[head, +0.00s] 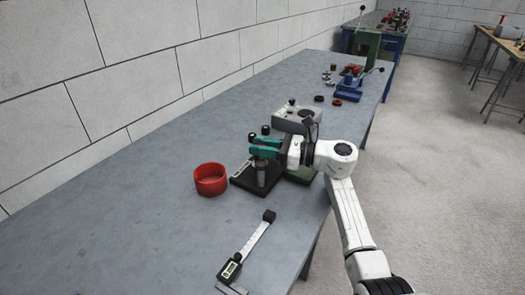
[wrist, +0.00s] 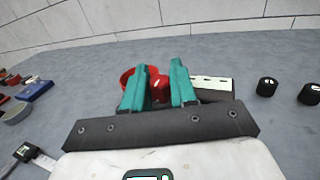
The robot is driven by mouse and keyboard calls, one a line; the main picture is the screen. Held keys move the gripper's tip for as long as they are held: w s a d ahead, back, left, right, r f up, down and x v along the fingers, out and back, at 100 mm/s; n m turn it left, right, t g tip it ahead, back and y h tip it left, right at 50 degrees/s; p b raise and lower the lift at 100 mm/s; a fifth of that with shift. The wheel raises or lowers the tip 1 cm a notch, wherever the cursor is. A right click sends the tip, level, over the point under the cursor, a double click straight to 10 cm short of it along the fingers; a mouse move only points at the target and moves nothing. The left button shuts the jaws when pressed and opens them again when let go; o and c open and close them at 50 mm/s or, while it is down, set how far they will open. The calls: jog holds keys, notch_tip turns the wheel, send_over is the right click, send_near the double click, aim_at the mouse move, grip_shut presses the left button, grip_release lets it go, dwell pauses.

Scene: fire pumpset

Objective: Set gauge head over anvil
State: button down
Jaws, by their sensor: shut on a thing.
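My gripper's teal fingers (head: 265,149) are over a black base (head: 240,183) with a pale marked strip. In the wrist view, the fingers (wrist: 158,86) stand on either side of a small red piece with a pale spot (wrist: 161,88), which seems to be what they hold. I take it for the gauge head, but its shape is mostly hidden. A grey cylinder (head: 262,175) shows under the fingers, above or on the base; I cannot tell whether it is the anvil or part of the held thing. The pale strip (wrist: 211,84) lies right of the fingers in the wrist view.
A red ring or cup (head: 210,179) stands left of the base. A caliper-like gauge (head: 250,245) lies near the front. A grey block (head: 292,119) and two black knobs (head: 265,130) are close behind my gripper. The bench left of the red ring is clear.

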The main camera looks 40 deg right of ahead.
jog(key=shift+w+a+f+n+g+y+b, duration=0.2)
jog(key=shift+n+g+y+b, duration=0.3)
jog(key=shift+b, duration=0.35)
jog(key=shift+r+y+b, duration=0.1)
jog(key=shift+y+b, duration=0.2)
jog(key=shift+y, duration=0.1)
jog(key=c, duration=1)
grip_release()
jog(key=v, duration=1)
jog(key=shift+s+d+r+b, duration=0.15)
jog(key=shift+s+d+b, duration=0.15)
jog(key=shift+b, duration=0.1)
